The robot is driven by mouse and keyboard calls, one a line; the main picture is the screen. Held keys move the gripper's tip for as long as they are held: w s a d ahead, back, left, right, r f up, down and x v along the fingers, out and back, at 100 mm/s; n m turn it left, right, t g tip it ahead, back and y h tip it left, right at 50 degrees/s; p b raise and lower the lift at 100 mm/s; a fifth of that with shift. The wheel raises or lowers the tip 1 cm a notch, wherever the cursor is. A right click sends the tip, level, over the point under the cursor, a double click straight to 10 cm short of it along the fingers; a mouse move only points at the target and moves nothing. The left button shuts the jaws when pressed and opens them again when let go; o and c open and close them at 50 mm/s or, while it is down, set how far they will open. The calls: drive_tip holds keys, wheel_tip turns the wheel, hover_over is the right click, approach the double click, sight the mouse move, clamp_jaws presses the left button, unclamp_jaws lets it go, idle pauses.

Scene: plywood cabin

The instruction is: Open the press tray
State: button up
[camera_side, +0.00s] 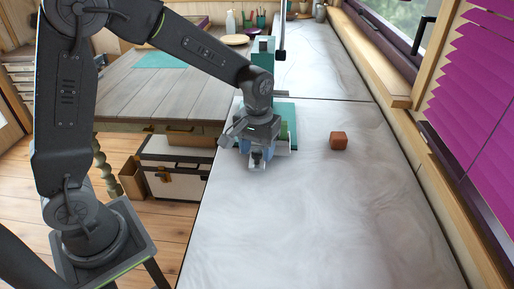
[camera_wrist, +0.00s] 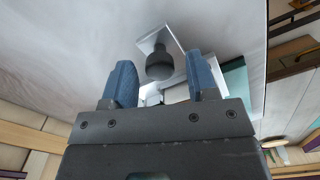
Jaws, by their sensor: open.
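The teal press (camera_side: 263,55) stands on the marble counter, its teal base partly hidden behind my gripper. My gripper (camera_side: 257,163) is low over the counter at the front of the press, jaws open. In the wrist view its two blue fingers (camera_wrist: 161,62) stand apart, with a dark round knob (camera_wrist: 160,67) showing between them. The knob is on a pale plate (camera_wrist: 154,37), which appears to be the front of the press tray. I cannot tell whether the fingers touch the knob. How far the tray is out is hidden.
An orange-brown cube (camera_side: 339,141) lies on the counter (camera_side: 300,220) right of the press. The counter in front is clear. The window ledge (camera_side: 440,190) runs along the right. A wooden table (camera_side: 150,95) and a white case (camera_side: 175,168) are at the left.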

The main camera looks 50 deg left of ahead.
wheel_tip(320, 180, up, 14)
idle(0.6)
drive_tip(key=s+a+f+m+t, duration=0.1)
drive_tip(key=s+m+t, duration=0.3)
drive_tip(key=s, duration=1.4)
drive_tip(key=shift+s+a+f+m+t, duration=0.2)
drive_tip(key=shift+s+m+t, duration=0.15)
drive_tip(key=shift+t, duration=0.45)
idle(0.4)
